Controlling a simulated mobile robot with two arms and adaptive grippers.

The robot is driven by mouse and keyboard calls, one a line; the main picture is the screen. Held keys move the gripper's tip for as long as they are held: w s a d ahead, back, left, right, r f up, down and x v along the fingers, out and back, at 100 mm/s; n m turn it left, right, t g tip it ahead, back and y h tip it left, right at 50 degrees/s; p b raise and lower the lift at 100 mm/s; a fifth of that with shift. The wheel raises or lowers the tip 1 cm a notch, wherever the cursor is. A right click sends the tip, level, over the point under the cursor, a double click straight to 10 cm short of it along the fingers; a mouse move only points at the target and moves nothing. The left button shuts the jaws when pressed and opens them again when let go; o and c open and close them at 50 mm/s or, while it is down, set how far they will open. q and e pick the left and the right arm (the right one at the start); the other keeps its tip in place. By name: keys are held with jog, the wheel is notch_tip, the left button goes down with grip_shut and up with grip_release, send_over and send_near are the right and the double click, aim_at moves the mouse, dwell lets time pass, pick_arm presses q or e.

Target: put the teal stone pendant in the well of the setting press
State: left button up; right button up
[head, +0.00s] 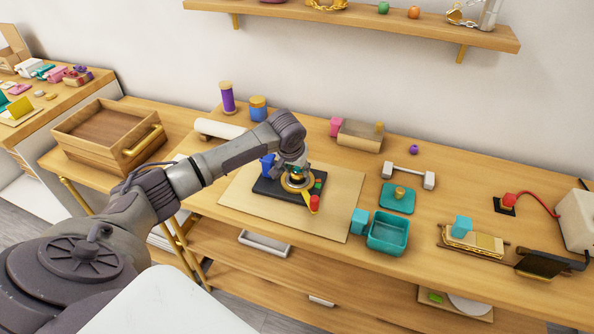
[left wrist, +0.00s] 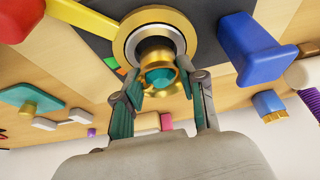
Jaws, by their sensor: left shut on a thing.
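The setting press has a black base (head: 268,188), a blue block (left wrist: 250,48) on one side, and a yellow lever (left wrist: 75,18) with a red knob (head: 314,203). A gold ring (left wrist: 124,42) with a steel inner ring frames its round well. My left gripper (head: 294,168) is over the press, its fingers (left wrist: 166,82) shut on the teal stone pendant (left wrist: 160,78), a teal stone in a gold rim. In the left wrist view the pendant lines up with the well mouth and overlaps it. I cannot tell whether it touches the well. The head view hides the pendant.
The press stands on a pale board (head: 338,200). To its right are a teal open bin (head: 388,234), a teal plate with a gold knob (head: 397,197) and a white bar (head: 408,176). A wooden drawer box (head: 108,135) is at left. A shelf (head: 350,18) hangs above.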

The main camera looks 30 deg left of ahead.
aim_at(295, 174)
pick_arm(q)
jog(key=shift+f, duration=0.95)
pick_arm(e)
jog(key=shift+r, duration=0.25)
jog(key=shift+a, duration=0.15)
pick_arm(q)
jog(key=shift+s+d+f, duration=0.1)
jog(key=shift+f, duration=0.2)
jog(key=shift+s+f, duration=0.2)
jog(key=shift+f, duration=0.1)
jog(key=o, duration=0.9)
jog(key=shift+d+f, duration=0.1)
jog(key=shift+f, duration=0.05)
jog(key=shift+o, duration=1.3)
jog(key=shift+w+f, duration=0.15)
jog(key=shift+f, duration=0.05)
pick_arm(e)
jog(key=shift+a, duration=0.1)
pick_arm(q)
jog(key=shift+r, duration=0.2)
pick_arm(e)
jog(key=shift+s, duration=0.1)
